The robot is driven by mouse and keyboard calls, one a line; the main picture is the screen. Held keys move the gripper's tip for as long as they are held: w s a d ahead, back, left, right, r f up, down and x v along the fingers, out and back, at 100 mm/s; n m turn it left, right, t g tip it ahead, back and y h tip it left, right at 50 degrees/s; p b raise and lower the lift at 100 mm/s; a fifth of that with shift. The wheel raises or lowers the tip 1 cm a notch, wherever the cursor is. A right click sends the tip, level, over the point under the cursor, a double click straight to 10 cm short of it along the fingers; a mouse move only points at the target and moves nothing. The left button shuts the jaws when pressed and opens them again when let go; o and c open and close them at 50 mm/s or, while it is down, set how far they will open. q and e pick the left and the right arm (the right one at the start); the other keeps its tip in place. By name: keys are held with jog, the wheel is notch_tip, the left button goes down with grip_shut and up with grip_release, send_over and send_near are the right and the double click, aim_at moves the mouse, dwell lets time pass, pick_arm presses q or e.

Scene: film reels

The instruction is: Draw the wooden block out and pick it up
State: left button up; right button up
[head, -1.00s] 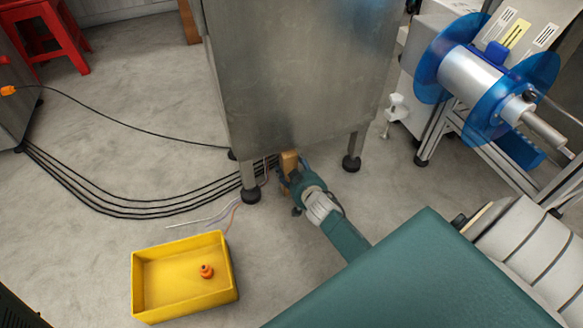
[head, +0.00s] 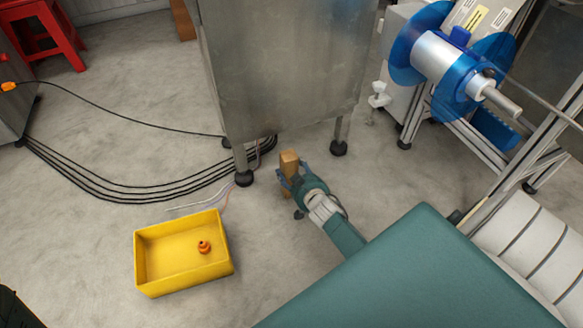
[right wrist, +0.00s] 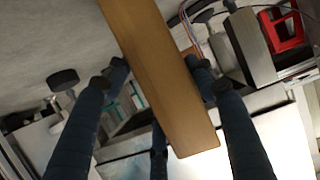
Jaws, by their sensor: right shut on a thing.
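The wooden block (head: 289,163) stands out in front of the metal cabinet (head: 280,70), beside its front leg, in the head view. My right gripper (head: 290,182) is shut on it, with the block's upper end showing above the fingers. In the right wrist view the block (right wrist: 160,70) runs diagonally between the fingers of my right gripper (right wrist: 158,75), with a fingertip against each side. Whether the block's lower end touches the floor is hard to tell. My left gripper is not in view.
A yellow bin (head: 150,285) with a small orange part (head: 204,247) sits on the floor at left. Black cables (head: 100,190) run along the floor to the cabinet. A blue reel (head: 420,45) on a frame stands at right.

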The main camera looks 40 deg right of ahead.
jog(key=shift+s, duration=0.1)
jog(key=o, duration=1.5)
jog(key=v, duration=1.2)
jog(key=shift+f, duration=0.1)
